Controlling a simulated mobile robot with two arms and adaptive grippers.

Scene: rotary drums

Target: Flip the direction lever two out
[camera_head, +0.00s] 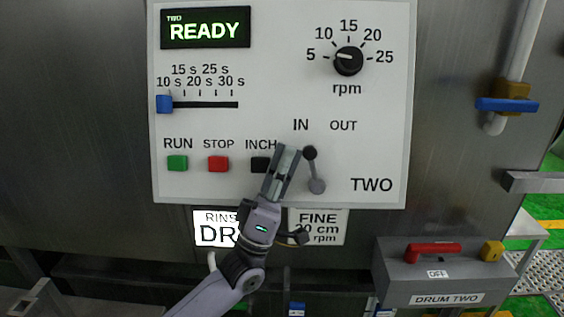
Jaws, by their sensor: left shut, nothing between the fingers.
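The direction lever (314,172) is on the white control panel marked TWO. Its black knob points up, close below the word IN and left of the word OUT. Its grey pivot is at the lower end. My left gripper (287,150) is shut and empty, with its fingertips just left of the lever's knob. I cannot tell whether the fingertips touch the knob. The gripper covers part of the black INCH button (260,164). My right gripper is not in view.
The panel (380,110) also has a lit READY display (205,27), a blue slider (164,104), an rpm dial (348,61), a green RUN button (177,163) and a red STOP button (218,163). A grey DRUM TWO box (440,275) with a red handle (433,249) juts out lower right.

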